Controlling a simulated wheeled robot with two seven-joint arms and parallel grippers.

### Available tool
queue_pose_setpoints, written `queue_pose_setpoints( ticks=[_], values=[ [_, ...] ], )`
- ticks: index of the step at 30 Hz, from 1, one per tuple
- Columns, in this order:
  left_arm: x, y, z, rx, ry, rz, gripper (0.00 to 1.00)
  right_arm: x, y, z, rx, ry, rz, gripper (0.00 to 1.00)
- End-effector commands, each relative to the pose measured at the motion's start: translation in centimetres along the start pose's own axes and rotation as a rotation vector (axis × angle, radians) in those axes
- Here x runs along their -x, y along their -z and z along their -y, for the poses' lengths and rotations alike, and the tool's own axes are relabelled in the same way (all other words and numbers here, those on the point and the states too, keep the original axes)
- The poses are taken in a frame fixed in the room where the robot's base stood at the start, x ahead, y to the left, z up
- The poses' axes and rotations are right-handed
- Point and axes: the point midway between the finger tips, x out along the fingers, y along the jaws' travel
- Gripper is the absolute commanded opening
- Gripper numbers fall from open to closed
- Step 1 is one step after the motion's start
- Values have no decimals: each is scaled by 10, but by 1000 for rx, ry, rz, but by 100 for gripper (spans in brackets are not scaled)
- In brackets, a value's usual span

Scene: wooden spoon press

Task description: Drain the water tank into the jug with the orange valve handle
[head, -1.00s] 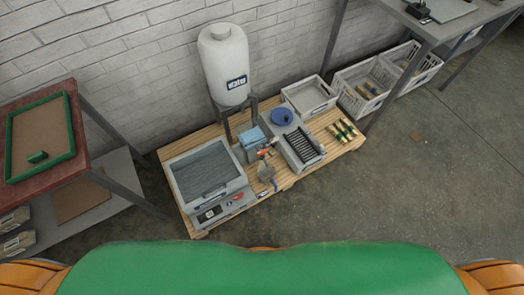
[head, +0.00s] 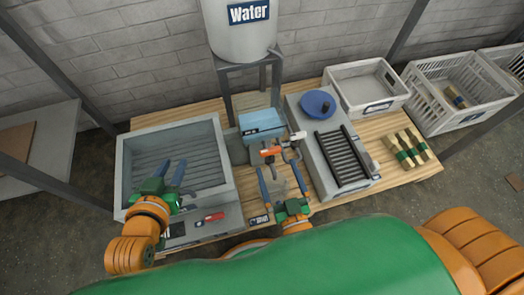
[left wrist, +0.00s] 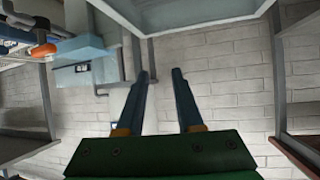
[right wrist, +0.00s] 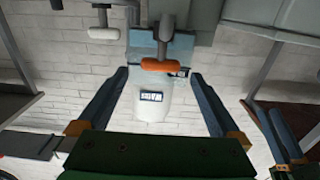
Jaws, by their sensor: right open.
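The white water tank (head: 240,35) with a "Water" label stands on a grey stand at the back; it also shows in the right wrist view (right wrist: 152,112). The orange valve handle (head: 270,152) is below it, by the light-blue box. In the right wrist view the handle (right wrist: 156,65) appears between the fingertips, with no visible grip on it. My right gripper (head: 275,163) is open around that area. My left gripper (head: 174,168) is open and empty over the grey tray; its spread fingers show in the left wrist view (left wrist: 160,75). I cannot clearly make out the jug.
A white-tipped handle (head: 297,137) is close beside the orange one. A grey bin (head: 367,88) and white crates (head: 450,110) are at right.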

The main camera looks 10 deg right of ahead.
Motion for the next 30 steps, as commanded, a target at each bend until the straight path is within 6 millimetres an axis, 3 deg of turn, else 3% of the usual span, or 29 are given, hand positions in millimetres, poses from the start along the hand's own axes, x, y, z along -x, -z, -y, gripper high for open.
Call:
queue_pose_setpoints(
  ticks=[7, 13, 18, 26, 30],
  values=[
    [4, 56, -5, -10, -11, -280, 36, -35, 3, 0, -1, -2, -6, 100],
    [20, 101, -11, -16, -23, -527, 36, -60, 2, 0, 0, 0, -3, 100],
    [30, 118, -12, -17, -28, -625, 36, -69, 3, 0, 0, 0, 0, 100],
    [31, 121, -13, -17, -28, -636, 36, -69, 3, 0, 0, 0, 1, 100],
    [31, 120, -13, -17, -28, -635, 36, -69, 3, 0, 0, 0, 1, 62]
  ],
)
